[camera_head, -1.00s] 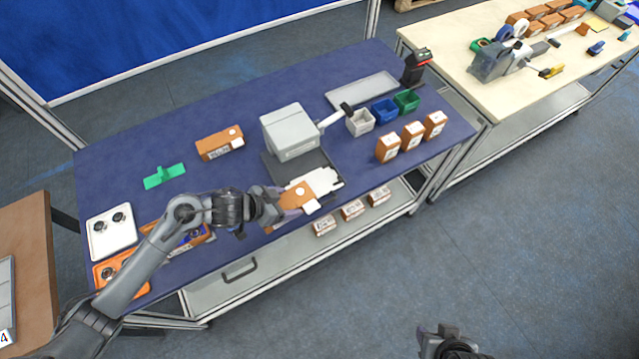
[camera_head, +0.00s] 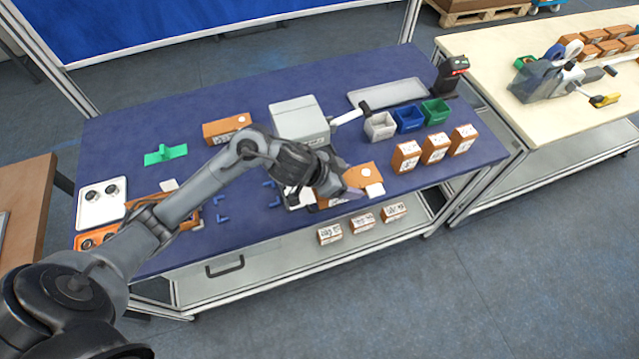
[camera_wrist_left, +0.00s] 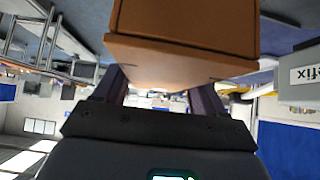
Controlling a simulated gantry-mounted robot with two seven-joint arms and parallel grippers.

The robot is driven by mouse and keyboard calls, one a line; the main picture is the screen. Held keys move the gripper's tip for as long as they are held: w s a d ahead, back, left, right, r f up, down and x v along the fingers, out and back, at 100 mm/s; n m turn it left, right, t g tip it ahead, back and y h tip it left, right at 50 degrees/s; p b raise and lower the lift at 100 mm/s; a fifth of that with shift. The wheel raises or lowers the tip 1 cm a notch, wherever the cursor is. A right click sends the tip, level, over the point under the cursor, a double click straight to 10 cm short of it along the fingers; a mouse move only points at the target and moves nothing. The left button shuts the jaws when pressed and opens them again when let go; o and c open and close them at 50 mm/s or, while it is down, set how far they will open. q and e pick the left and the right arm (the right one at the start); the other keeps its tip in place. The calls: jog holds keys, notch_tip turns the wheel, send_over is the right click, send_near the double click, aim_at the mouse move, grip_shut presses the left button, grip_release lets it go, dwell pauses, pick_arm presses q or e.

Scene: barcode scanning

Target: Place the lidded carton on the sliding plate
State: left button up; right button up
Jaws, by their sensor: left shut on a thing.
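In the left wrist view the carton (camera_wrist_left: 185,35) fills the top middle, between the two fingers (camera_wrist_left: 160,95). In the head view the carton is at the table's front edge, in front of the grey boxy machine (camera_head: 300,118). The sliding plate is mostly hidden behind my gripper and the carton; a white part (camera_head: 374,190) beside the carton may belong to it. I cannot tell whether the carton touches it. My right gripper is out of view.
Another brown carton (camera_head: 227,129) lies left of the machine. Grey, blue (camera_head: 409,118) and green bins stand right of it. Three upright cartons (camera_head: 435,149) stand at the right front. A green holder (camera_head: 165,154) and blue corner marks (camera_head: 222,199) are on the left.

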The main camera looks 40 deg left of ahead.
pick_arm(q)
jog(key=a+f, duration=0.2)
jog(key=a, duration=0.1)
jog(key=a+f+b, duration=0.1)
jog(key=a+f, duration=0.1)
jog(key=a, duration=0.2)
jog(key=a+f+b, duration=0.1)
jog(key=a+f, duration=0.1)
jog(key=a, duration=0.2)
jog(key=shift+w+f, duration=0.3)
jog(key=shift+f+b, duration=0.75)
jog(key=shift+f, duration=1.25)
jog(key=shift+f, duration=0.15)
jog(key=o, duration=1)
